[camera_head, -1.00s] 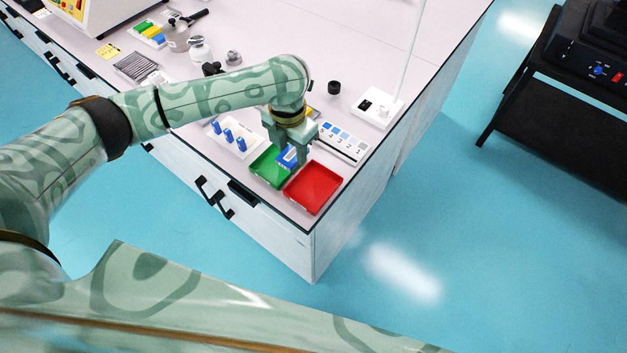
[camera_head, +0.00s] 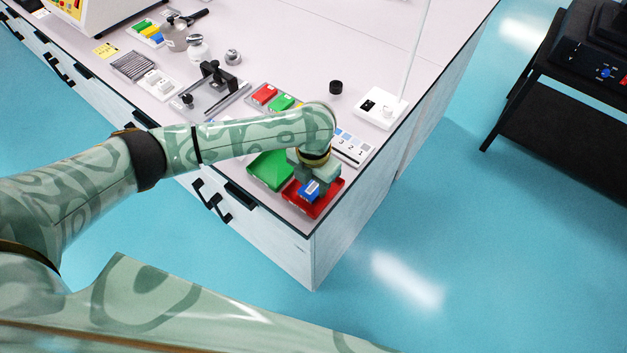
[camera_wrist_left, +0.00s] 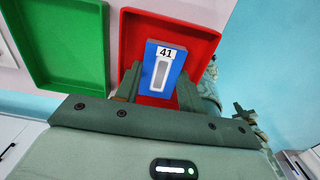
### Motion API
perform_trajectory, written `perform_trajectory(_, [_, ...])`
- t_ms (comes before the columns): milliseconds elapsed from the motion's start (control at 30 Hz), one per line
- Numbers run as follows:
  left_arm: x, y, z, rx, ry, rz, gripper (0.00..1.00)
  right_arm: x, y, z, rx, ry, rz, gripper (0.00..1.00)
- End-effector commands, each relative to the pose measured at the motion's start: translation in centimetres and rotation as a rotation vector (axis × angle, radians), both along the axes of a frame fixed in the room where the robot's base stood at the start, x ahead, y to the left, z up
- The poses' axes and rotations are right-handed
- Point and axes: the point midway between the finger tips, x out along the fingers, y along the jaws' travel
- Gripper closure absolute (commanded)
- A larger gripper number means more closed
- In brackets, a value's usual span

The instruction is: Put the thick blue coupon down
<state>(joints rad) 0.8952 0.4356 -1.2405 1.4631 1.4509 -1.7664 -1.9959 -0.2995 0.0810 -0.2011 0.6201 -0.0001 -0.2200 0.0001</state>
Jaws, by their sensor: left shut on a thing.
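The thick blue coupon (camera_head: 308,191) is between the fingers of my left gripper (camera_head: 311,181), over the red tray (camera_head: 319,209) at the bench corner. In the left wrist view the coupon (camera_wrist_left: 152,58) carries a white label reading 41 and a pale slot. My left gripper (camera_wrist_left: 160,88) is shut on it there, with the red tray (camera_wrist_left: 200,40) behind it. I cannot tell whether the coupon touches the tray floor. My right gripper is not in view.
The empty green tray (camera_head: 268,172) stands just left of the red one; it also shows in the left wrist view (camera_wrist_left: 62,45). A numbered strip (camera_head: 352,147) lies behind the trays. The bench edge is close in front and at right.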

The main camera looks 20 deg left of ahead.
Motion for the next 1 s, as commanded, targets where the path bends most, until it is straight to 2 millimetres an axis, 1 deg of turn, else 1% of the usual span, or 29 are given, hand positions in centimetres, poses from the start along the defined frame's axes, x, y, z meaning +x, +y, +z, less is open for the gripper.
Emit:
perform_trajectory(33, [0.0, 0.0, -0.3, 0.0, 0.001, 0.0, 0.83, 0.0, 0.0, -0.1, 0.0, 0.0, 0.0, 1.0])
perform_trajectory(67, [0.0, 0.0, -0.2, 0.0, 0.001, 0.0, 0.53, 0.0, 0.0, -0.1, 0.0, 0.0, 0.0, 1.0])
perform_trajectory(100, [0.0, 0.0, -0.2, 0.0, 0.001, 0.0, 0.41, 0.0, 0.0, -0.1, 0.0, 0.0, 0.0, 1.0])
perform_trajectory(133, [0.0, 0.0, -0.2, 0.0, 0.001, 0.0, 0.39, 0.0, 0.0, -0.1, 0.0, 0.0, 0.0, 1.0])
perform_trajectory(367, [0.0, 0.0, -0.1, 0.0, 0.001, 0.0, 0.39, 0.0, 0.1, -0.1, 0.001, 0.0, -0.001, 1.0])
perform_trajectory(467, [0.0, 0.0, 0.4, -0.001, -0.001, -0.001, 0.39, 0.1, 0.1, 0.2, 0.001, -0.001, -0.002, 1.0])
perform_trajectory(567, [0.0, 0.0, 2.0, -0.001, -0.002, -0.001, 0.39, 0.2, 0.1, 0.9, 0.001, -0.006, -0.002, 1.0])
perform_trajectory(800, [0.1, 0.0, 7.9, 0.0, -0.004, -0.001, 0.39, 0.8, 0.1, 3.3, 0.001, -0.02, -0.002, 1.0])
perform_trajectory(900, [0.1, 0.0, 9.9, 0.0, -0.003, -0.002, 0.39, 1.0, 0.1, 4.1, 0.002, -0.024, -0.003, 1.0])
perform_trajectory(1000, [0.0, 0.0, 11.3, 0.0, -0.001, 0.0, 0.39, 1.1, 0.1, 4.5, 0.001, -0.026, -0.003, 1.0])
